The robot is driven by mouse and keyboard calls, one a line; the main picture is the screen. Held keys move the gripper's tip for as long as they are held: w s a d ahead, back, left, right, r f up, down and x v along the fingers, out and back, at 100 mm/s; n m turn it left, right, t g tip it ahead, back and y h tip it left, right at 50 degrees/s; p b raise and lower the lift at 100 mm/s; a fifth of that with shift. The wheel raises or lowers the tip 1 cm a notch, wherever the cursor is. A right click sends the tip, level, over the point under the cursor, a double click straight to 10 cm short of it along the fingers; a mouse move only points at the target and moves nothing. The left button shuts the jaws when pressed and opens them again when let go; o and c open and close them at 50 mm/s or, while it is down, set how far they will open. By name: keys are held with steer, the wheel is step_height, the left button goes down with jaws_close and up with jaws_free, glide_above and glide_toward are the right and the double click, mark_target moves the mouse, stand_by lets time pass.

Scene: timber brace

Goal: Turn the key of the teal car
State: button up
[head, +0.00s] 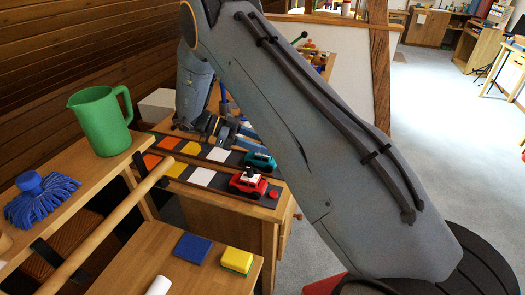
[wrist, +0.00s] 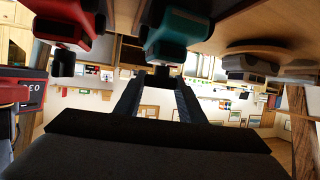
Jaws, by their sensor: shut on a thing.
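The teal car (head: 260,160) stands at the right end of the far lane of a dark board with coloured squares. It shows large at the top of the wrist view (wrist: 178,32), which is upside down. My gripper (wrist: 161,78) is at the car's end, with its dark fingers closed together just at the car. A small dark piece, the key (wrist: 162,71), sits between the fingertips, and its exact turn is hard to tell. In the head view, my gripper is partly hidden by my arm and blends with dark and blue parts.
A red car (head: 248,183) stands in the near lane, close beside the teal one; it also shows in the wrist view (wrist: 70,22). A red button (head: 273,194) is at the board's right end.

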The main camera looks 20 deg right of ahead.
steer(key=m+g+y+b, duration=0.1)
steer(key=m+g+b, duration=0.2)
steer(key=shift+w+f+y, duration=0.1)
steer(key=shift+f+y, duration=0.05)
steer(key=shift+y, duration=0.25)
steer(key=shift+m+g+y+b, duration=0.6)
steer(key=shift+m+g+b, duration=0.2)
steer(key=shift+g, duration=0.1)
steer(key=o, duration=1.1)
steer(key=shift+c, duration=0.2)
steer(key=shift+r, duration=0.2)
step_height(320, 180, up, 9)
steer(key=shift+f, duration=0.15)
steer(key=shift+r+p, duration=0.65)
steer(key=shift+p, duration=0.55)
